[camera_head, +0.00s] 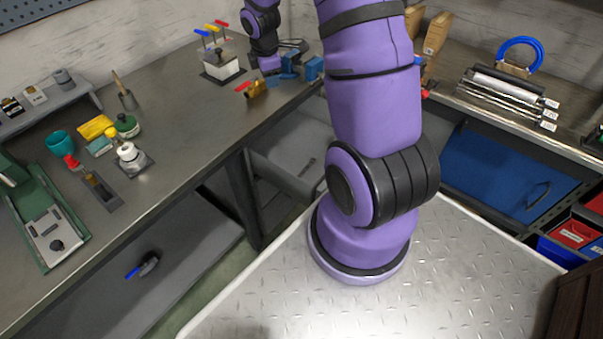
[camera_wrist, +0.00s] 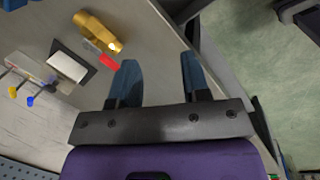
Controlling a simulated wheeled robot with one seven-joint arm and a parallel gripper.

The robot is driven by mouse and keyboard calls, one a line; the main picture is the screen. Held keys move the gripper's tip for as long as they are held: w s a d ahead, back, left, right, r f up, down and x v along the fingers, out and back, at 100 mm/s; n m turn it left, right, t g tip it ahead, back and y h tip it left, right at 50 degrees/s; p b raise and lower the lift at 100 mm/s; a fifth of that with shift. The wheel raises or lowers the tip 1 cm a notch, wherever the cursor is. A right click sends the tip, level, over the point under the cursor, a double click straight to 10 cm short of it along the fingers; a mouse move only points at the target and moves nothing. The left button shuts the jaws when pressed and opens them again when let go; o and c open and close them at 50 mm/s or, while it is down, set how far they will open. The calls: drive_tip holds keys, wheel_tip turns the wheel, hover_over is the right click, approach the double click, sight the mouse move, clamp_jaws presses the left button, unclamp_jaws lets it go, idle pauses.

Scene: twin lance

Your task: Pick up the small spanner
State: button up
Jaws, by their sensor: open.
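A small dark, slim item (camera_head: 308,167), possibly the small spanner, lies in the open grey drawer (camera_head: 270,178) in the head view. It is too small there to tell for sure. The wrist view shows no spanner that I can make out. My gripper (camera_head: 300,72) is up by the bench's front edge, well above and behind that drawer. In the wrist view my gripper (camera_wrist: 160,68) has its two blue fingers wide apart, with nothing between them but bench top below.
A brass item (camera_wrist: 97,32) with a red part is beside my fingers. A white block (camera_head: 220,68) with T-handles stands behind it. A blue drawer (camera_head: 510,175) is at right.

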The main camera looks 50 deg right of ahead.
drive_tip(key=s+d+f+n, duration=0.1)
drive_tip(key=d+f+n, duration=0.1)
drive_tip(key=f, duration=0.6)
drive_tip(key=s+d+f+n, duration=0.1)
drive_tip(key=d+f+n, duration=0.15)
drive_tip(key=f, duration=0.45)
drive_tip(key=n+g+y, duration=0.1)
drive_tip(key=n+y, duration=0.1)
drive_tip(key=n, duration=0.1)
hover_over(302, 173)
drive_tip(key=shift+m, duration=0.25)
drive_tip(key=f, duration=2)
drive_tip(key=shift+w+d, duration=0.15)
drive_tip(key=shift+w, duration=0.05)
drive_tip(key=shift+s+a+f, duration=0.1)
drive_tip(key=shift+f, duration=1.4)
drive_tip(key=shift+a+f, duration=0.1)
drive_tip(key=shift+f, duration=1.4)
drive_tip(key=shift+f, duration=0.1)
clamp_jaws()
